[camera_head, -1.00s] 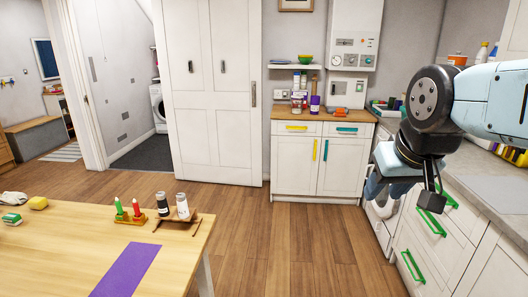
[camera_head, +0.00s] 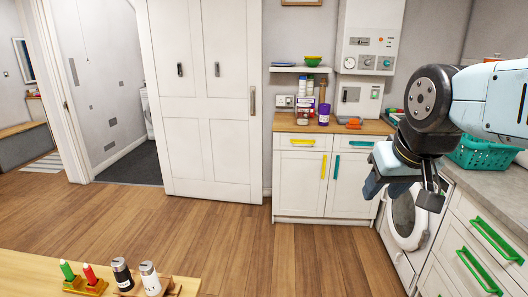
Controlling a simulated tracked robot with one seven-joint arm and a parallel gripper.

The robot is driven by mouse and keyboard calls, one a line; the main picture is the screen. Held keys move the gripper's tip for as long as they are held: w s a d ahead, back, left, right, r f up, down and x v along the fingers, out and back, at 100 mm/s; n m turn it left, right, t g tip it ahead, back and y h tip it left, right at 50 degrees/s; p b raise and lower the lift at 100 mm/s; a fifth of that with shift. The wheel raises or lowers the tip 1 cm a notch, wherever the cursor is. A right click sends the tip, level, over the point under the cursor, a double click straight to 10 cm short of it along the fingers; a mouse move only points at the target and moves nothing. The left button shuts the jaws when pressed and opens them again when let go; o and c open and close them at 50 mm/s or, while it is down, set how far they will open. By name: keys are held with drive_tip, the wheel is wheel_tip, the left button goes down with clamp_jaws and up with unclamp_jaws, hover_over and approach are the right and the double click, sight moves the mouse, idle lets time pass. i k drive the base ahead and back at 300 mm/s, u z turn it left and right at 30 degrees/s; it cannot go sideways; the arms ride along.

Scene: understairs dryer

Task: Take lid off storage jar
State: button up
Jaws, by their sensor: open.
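A small clear jar-like container (camera_head: 303,108) with a dark red and white look stands on the wooden worktop of the back cabinet. It is too small to tell for sure that it is the storage jar, or to make out its lid. A purple container (camera_head: 324,113) stands just right of it. My gripper (camera_head: 402,190) is raised at the right of the view, open and apart from everything, well nearer to me than the jar. Nothing shows between its fingers.
The white cabinet (camera_head: 300,182) stands against the back wall, with a shelf above it. A washing machine (camera_head: 408,222) and green-handled drawers line the right, with a teal basket (camera_head: 480,152) on the counter. A table (camera_head: 40,280) is at lower left. The wooden floor (camera_head: 250,235) ahead is clear.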

sight(304, 103)
drive_tip(key=z, duration=0.05)
drive_tip(key=i, duration=3.55)
drive_tip(key=z, duration=0.2)
